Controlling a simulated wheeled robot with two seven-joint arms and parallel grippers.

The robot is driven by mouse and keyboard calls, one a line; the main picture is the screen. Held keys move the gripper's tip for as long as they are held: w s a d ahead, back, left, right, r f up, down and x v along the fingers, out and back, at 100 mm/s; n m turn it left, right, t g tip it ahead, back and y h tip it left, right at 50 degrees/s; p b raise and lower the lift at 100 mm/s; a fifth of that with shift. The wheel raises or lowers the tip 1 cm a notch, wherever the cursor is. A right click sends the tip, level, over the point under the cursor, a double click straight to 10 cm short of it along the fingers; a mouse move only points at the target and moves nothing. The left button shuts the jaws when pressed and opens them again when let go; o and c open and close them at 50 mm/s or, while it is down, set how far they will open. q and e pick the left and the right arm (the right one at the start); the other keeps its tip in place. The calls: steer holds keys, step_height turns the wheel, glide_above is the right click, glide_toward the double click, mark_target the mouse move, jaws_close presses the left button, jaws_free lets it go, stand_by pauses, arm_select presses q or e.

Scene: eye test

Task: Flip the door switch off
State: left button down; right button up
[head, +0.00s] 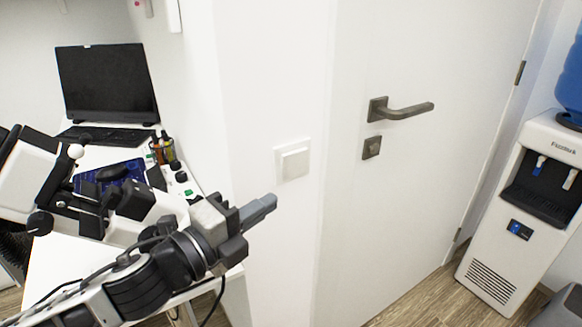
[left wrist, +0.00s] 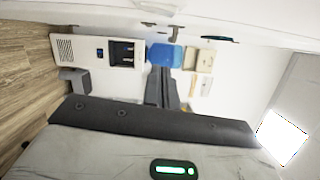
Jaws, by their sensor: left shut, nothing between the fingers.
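The white square door switch (head: 294,160) is on the white wall left of the door in the head view. Whether it is on or off cannot be told. My left gripper (head: 268,203) is shut and empty, below and left of the switch, with its grey fingertips pointing up and right. A gap shows between the fingertips and the switch in the picture. The left wrist view is turned sideways and shows the shut dark fingers (left wrist: 166,88). I cannot make out the switch there for certain. My right gripper is not in view.
The white door (head: 430,180) with a metal handle (head: 405,111) is closed, right of the switch. A water dispenser (head: 500,235) stands at the right. A desk with a monitor (head: 105,83), keyboard (head: 108,138) and pen holder (head: 163,152) is at the left, behind my left arm.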

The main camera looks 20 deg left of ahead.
mark_target(291, 168)
arm_select(q)
steer(key=w, duration=0.3)
steer(key=w+d+p, duration=0.1)
steer(key=w, duration=0.3)
steer(key=w+p, duration=0.1)
steer(key=w, duration=0.2)
steer(key=shift+w+d+r, duration=0.3)
steer(key=shift+d+r, duration=0.05)
steer(key=shift+w+a, duration=0.15)
steer(key=shift+a, duration=0.1)
steer(key=shift+w+a, duration=0.2)
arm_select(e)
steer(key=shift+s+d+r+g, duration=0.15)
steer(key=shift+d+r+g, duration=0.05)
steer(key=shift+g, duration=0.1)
